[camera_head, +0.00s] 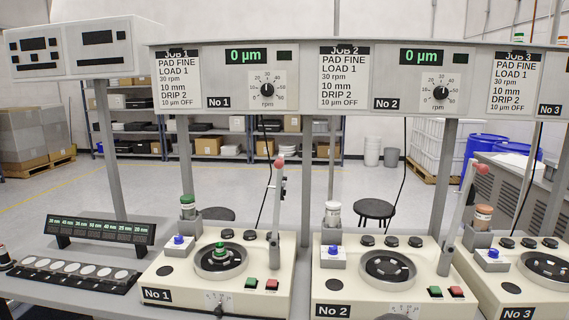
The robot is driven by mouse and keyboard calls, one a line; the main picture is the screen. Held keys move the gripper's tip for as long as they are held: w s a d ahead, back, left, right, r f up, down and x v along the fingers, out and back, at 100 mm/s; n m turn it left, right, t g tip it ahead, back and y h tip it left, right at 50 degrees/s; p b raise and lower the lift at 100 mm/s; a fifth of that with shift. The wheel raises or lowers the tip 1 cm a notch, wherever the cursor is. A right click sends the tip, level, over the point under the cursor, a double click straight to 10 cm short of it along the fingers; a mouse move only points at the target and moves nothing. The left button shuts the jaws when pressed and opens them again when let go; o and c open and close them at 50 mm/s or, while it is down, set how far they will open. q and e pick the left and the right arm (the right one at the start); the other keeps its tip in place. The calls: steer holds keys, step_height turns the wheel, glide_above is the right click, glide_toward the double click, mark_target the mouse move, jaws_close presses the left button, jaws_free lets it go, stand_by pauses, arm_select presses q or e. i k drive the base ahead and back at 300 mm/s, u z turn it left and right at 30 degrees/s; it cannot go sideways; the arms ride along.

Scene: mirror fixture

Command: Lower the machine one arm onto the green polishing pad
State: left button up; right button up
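Machine one (172,276), a cream box labelled No 1, stands at the left of the bench. Its arm (276,215) is a grey lever with a pink-red knob (280,162); it stands raised, nearly upright, at the machine's right back. The round platen (202,268) sits in the machine's top, apart from the arm. A small green piece (220,254) shows at the platen's centre; I cannot tell how much of the pad surface is green. Neither of my grippers is in view.
Machine two (328,288) stands to the right with its own raised arm (458,220); machine three (482,278) is farther right. A green-capped bottle (187,206) stands behind machine one's left side. Green and red buttons (261,284) sit at its front right. A sample tray (75,273) lies left.

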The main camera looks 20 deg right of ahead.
mark_target(281, 180)
steer(key=i, duration=0.9)
steer(key=u, duration=0.05)
